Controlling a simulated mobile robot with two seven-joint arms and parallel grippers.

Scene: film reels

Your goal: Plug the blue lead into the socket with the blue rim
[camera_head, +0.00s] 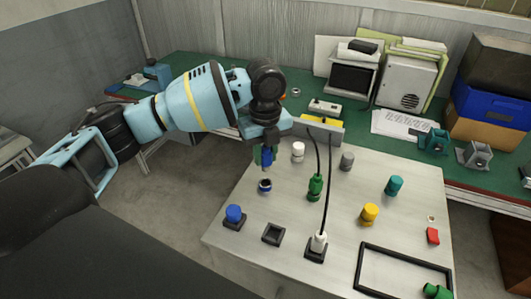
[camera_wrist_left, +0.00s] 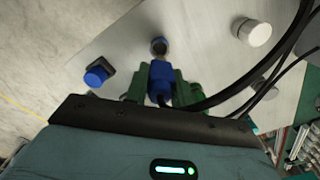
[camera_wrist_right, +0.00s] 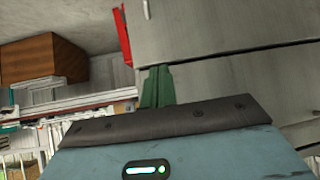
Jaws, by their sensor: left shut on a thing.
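My left gripper (camera_head: 266,153) is shut on the blue lead's plug (camera_head: 266,159) and holds it pointing down above the pale table. In the left wrist view the blue plug (camera_wrist_left: 160,78) sits between the green fingers (camera_wrist_left: 162,90), its black cable running off to the right.
A green plug (camera_head: 315,187) and a white plug (camera_head: 318,241) have black cables rising. A white cylinder (camera_head: 298,149) and yellow cylinder (camera_head: 369,214) stand around. A black frame (camera_head: 361,268) lies at front right.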

